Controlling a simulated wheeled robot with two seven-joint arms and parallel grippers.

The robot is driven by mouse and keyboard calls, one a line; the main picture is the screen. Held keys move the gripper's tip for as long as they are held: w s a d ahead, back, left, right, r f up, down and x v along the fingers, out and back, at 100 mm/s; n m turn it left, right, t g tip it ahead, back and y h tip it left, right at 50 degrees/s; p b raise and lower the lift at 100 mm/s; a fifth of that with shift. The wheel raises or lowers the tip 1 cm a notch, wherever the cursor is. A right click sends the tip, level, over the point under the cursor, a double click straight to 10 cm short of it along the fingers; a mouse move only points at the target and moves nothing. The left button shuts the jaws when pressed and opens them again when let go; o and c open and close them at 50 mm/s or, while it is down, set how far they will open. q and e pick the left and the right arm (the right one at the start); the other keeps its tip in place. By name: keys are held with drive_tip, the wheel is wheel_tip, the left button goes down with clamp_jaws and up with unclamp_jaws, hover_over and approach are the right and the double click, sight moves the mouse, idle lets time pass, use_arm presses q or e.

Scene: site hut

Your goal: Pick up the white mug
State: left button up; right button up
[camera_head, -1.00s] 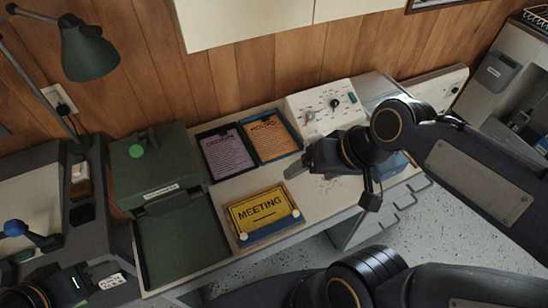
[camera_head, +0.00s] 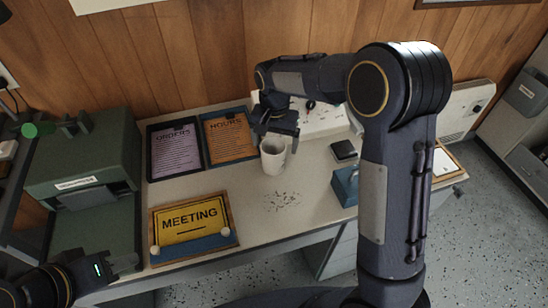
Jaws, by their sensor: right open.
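The white mug (camera_head: 273,157) stands upright on the pale worktop (camera_head: 310,190), right of the orange clipboard. My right gripper (camera_head: 276,137) is open and points down at the mug's rim from behind and above. Its fingers hide part of the rim, and I cannot tell whether they touch it. My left gripper (camera_head: 122,264) is low at the left, by the green machine's tray, far from the mug. I cannot tell whether its jaws are open.
An orange clipboard (camera_head: 230,137) and a purple one (camera_head: 175,150) lie behind a yellow MEETING sign (camera_head: 190,226). A green machine (camera_head: 85,165) stands left. A blue object (camera_head: 345,187) and a small dark box (camera_head: 344,150) sit right of the mug. The worktop before the mug holds only dark specks.

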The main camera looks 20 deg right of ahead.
sight(274, 153)
wheel_tip(274, 153, down, 5)
drive_tip(key=shift+a+f, duration=0.1)
drive_tip(key=shift+f, duration=0.05)
drive_tip(key=c, duration=1.3)
drive_tip(key=shift+o, duration=0.2)
